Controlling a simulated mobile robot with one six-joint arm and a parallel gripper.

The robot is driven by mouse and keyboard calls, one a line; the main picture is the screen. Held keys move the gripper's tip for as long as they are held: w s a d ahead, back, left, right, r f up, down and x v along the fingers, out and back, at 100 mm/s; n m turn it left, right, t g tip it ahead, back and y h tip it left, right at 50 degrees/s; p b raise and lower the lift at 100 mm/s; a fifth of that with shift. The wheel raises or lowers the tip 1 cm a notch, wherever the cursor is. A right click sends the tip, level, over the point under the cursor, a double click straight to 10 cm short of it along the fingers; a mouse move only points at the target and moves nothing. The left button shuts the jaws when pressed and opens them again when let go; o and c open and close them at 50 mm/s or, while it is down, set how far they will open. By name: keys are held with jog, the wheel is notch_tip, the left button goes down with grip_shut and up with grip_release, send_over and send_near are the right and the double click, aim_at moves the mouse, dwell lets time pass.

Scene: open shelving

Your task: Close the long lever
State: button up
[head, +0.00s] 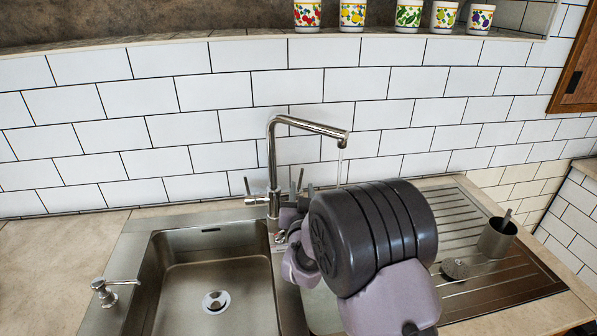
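A chrome faucet (272,165) stands behind the sink, its spout reaching right. A thin stream of water (339,168) falls from the spout's end. A slim upright lever (247,187) sticks up at the left of the faucet body. My gripper (298,188) is close to the right side of the faucet body, pointing up and back. Narrow grey tips show there, and I cannot tell which are fingers and whether one is another lever. My dark arm hides most of the gripper, so its opening and any contact with the faucet are unclear.
The left sink basin (172,262) is empty. A soap dispenser (106,290) stands left of it. A ribbed drainboard (520,270) on the right holds a grey cup (497,238) and a small round scrubber (455,268). The tiled wall (210,130) is close behind the faucet.

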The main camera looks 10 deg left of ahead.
jog(key=b, duration=0.1)
send_over(301, 189)
jog(key=shift+w, duration=0.1)
jog(key=shift+c, duration=0.3)
grip_shut()
dwell(1.0)
jog(key=shift+a, duration=0.1)
